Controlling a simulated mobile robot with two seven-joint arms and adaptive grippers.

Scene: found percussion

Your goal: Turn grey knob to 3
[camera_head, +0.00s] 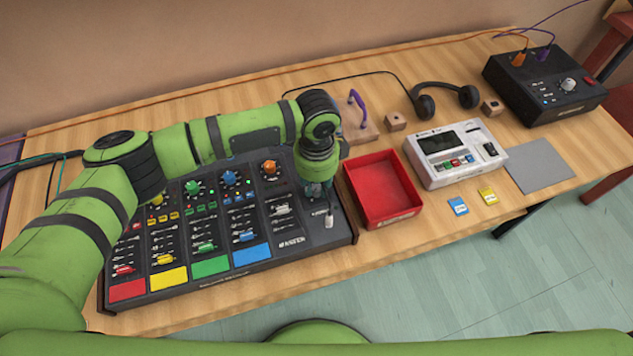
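The black mixer panel (340,236) lies on the wooden table with colored knobs, sliders and pads. A green knob (193,187), a blue knob (230,177) and an orange knob (270,167) show on it. My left gripper (322,192) points down over the panel's right end. Its fingers are small and partly hidden, so I cannot tell whether they are open or touch a control beneath. A light grey knob (568,84) shows on a separate black box (530,100) at the back right, far from this gripper. My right gripper is not in view.
A red tray (386,217) stands just right of the panel. My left arm covers the panel's back left.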

